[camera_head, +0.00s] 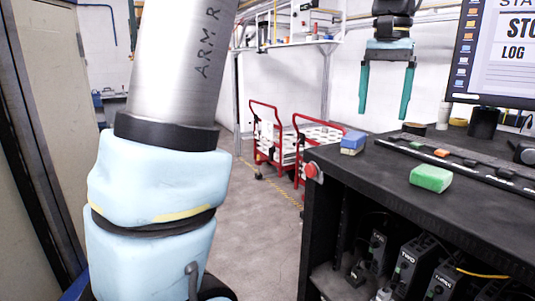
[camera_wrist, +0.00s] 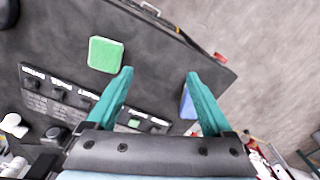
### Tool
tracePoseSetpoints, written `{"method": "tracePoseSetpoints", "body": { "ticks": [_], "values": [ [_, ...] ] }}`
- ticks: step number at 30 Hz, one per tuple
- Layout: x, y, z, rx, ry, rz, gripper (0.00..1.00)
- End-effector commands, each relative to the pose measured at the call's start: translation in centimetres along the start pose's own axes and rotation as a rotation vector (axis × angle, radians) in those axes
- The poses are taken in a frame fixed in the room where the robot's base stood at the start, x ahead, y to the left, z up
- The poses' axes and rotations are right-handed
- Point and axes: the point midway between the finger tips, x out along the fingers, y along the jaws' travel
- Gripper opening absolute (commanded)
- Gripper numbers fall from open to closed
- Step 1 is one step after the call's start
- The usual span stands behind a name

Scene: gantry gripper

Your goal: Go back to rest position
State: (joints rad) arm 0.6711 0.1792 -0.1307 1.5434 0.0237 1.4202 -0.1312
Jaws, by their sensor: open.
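My gripper (camera_head: 385,100) hangs fingers-down in the upper right of the head view, above and beyond the far edge of the dark bench. Its two teal fingers are spread apart with nothing between them. The fingers also show in the wrist view (camera_wrist: 160,73), open over the bench top and apart from the blocks. A green block (camera_head: 431,178) lies on the bench top; it also shows left of the fingers in the wrist view (camera_wrist: 105,54). A blue and white block (camera_head: 353,142) sits near the bench edge and is partly hidden behind a finger in the wrist view (camera_wrist: 187,106).
The black bench (camera_head: 385,195) fills the right side, with a red button (camera_head: 312,171) at its corner and a monitor (camera_head: 495,55) behind. A dark strip of switches (camera_head: 470,163) runs along the bench. Red-framed carts (camera_head: 300,140) stand beyond. Grey floor (camera_head: 262,240) is clear left of the bench.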

Motion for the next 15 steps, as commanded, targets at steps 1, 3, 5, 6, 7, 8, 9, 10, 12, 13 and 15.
{"method": "tracePoseSetpoints", "body": {
  "ticks": [1, 3, 5, 6, 7, 8, 9, 10, 12, 13, 15],
  "values": [
    [0.0, 0.0, 0.0, 0.0, 0.0, 0.0, 0.86],
    [0.5, -0.6, 0.1, -0.011, 0.0, 0.0, 0.86],
    [1.1, -1.2, 0.1, -0.022, 0.003, 0.0, 0.86],
    [1.5, -1.7, 0.2, -0.03, 0.005, 0.0, 0.86],
    [1.8, -2.0, 0.2, -0.035, 0.006, 0.0, 0.86],
    [2.1, -2.3, 0.3, -0.04, 0.008, 0.0, 0.86],
    [2.6, -2.8, 0.3, -0.05, 0.01, 0.0, 0.86],
    [2.9, -3.1, 0.4, -0.056, 0.011, 0.0, 0.86],
    [3.9, -4.1, 0.6, -0.074, 0.015, 0.0, 0.86],
    [4.4, -4.6, 0.8, -0.084, 0.017, 0.0, 0.86],
    [5.6, -5.9, 1.1, -0.108, 0.022, -0.001, 0.86]
  ]
}}
